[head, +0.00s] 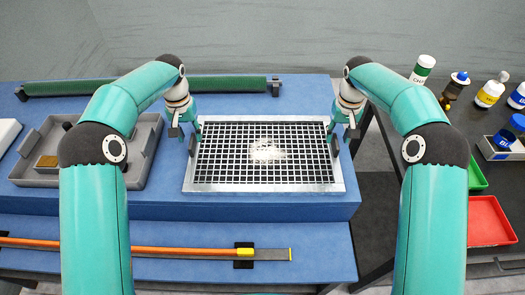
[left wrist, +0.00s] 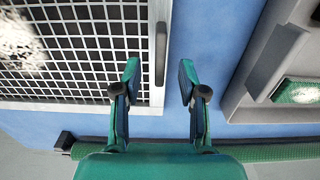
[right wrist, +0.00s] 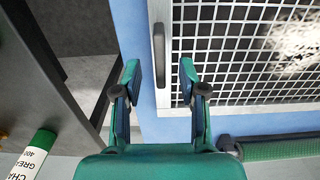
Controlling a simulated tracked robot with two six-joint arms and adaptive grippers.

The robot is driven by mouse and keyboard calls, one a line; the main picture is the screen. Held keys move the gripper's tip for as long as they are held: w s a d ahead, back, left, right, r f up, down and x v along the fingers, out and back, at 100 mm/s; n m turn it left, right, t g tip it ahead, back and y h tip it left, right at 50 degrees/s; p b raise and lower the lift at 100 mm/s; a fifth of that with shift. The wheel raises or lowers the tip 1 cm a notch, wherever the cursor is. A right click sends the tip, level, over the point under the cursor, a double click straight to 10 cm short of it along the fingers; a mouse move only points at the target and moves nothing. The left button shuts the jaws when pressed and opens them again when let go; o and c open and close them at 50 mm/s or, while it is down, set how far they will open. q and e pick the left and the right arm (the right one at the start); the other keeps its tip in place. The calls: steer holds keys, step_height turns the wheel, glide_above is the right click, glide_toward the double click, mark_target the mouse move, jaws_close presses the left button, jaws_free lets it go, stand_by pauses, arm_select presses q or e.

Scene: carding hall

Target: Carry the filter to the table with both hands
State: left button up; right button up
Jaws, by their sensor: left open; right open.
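The filter (head: 222,186) is a flat metal frame with a white grid and a patch of white fluff in its middle. It lies on the blue machine top, with a dark handle on each short side. My left gripper (head: 187,133) is open at its left side; in the left wrist view the left handle (left wrist: 161,54) lies just ahead, between the lines of the fingers. My right gripper (head: 341,132) is open at its right side; in the right wrist view the right handle (right wrist: 159,55) lies likewise. Neither gripper holds anything. A dark table (head: 388,198) stands at the right.
A grey tray (head: 38,136) with a brush lies left of the filter. A green roller (head: 150,87) lies behind. An orange rod (head: 130,247) lies on the lower front step. Bottles, a red tray (head: 487,220) and a green tray (head: 475,177) occupy the dark table.

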mark_target(191, 140)
arm_select(q)
steer(key=shift+f, duration=1.8)
arm_select(e)
steer(key=shift+f, duration=1.8)
arm_select(q)
steer(key=shift+c, duration=0.2)
arm_select(e)
steer(key=shift+c, duration=0.2)
arm_select(q)
jaws_close()
arm_select(e)
jaws_close()
arm_select(q)
steer(key=shift+r, duration=0.1)
arm_select(e)
steer(key=shift+r, duration=0.1)
